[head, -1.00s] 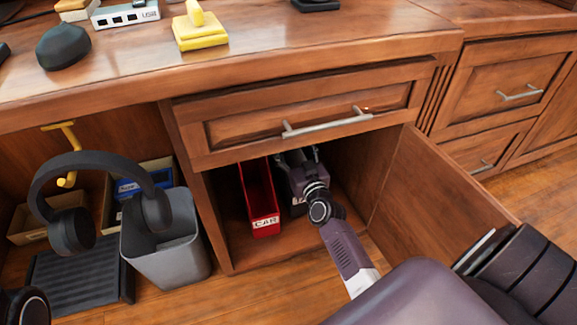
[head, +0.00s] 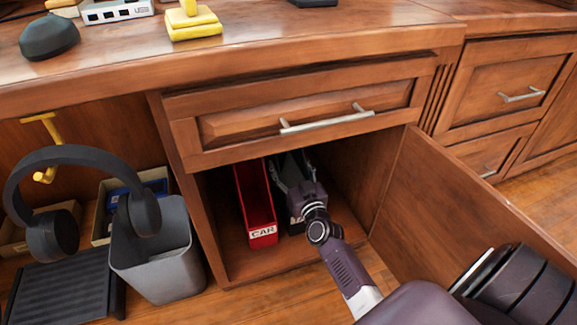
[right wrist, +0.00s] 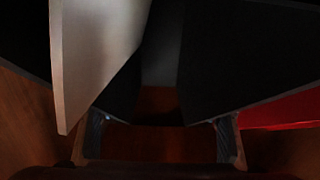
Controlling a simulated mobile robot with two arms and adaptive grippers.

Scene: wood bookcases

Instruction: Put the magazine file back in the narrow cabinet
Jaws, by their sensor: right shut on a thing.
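The narrow cabinet (head: 236,262) stands under a closed drawer, with its door (head: 450,205) swung open to the right. A dark magazine file (head: 293,222) is inside it, mostly hidden by my right gripper (head: 290,172), which is shut on it. In the right wrist view, dark panels (right wrist: 235,60) fill the upper part above my right gripper's fingers (right wrist: 160,140). A red magazine file (head: 256,208) labelled CAR stands just left of the dark file. I cannot tell whether the dark file touches the cabinet floor. My left gripper is out of view.
Left of the cabinet are a grey bin (head: 165,265), hanging headphones (head: 60,160) on a yellow hook and a black ridged footrest-like object (head: 60,290). The desk top (head: 300,28) overhangs the cabinet. A pale panel (right wrist: 95,55) shows close in the right wrist view.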

